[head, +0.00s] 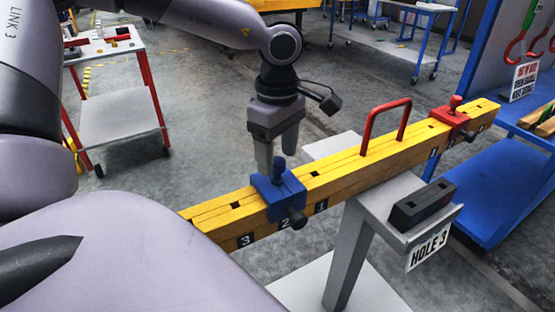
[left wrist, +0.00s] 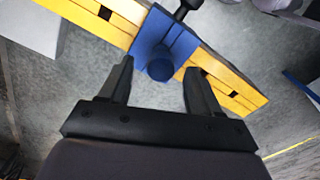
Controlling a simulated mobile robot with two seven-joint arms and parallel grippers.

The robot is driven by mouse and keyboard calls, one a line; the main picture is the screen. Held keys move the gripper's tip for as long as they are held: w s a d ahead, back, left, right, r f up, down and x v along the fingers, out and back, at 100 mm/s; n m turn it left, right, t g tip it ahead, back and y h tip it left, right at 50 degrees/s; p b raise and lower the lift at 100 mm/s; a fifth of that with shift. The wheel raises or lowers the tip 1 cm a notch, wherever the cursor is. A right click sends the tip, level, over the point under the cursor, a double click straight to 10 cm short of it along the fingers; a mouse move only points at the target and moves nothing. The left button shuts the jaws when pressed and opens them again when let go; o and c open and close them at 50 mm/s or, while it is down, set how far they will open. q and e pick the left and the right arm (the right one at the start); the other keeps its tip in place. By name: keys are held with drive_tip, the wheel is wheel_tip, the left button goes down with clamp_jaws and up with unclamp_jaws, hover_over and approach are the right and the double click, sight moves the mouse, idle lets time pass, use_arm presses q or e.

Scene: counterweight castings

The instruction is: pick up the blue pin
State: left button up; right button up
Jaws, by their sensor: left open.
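The blue pin (head: 279,166) stands upright in the top of a blue sliding block (head: 270,187). The block sits around a yellow beam (head: 340,172), beside the mark 2. My left gripper (head: 277,152) points down from above, open, with its fingertips close to the pin. In the left wrist view the round pin head (left wrist: 160,67) lies between the two open fingertips (left wrist: 160,72), with gaps on both sides. I cannot tell how far below the tips it is. The pin's lower part is hidden in the block. My right gripper is not in view.
A dark-knobbed screw (head: 297,219) sticks out of the blue block's front. A red handle (head: 384,125) and a red block (head: 450,118) with its own pin are farther along the beam. A grey stand (head: 350,255) carries a dark block (head: 422,206) and a HOLE 3 sign (head: 428,251).

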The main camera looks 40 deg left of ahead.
sight(277, 159)
use_arm(q)
drive_tip(key=shift+f, duration=1.55)
clamp_jaws()
drive_tip(key=shift+r, duration=0.15)
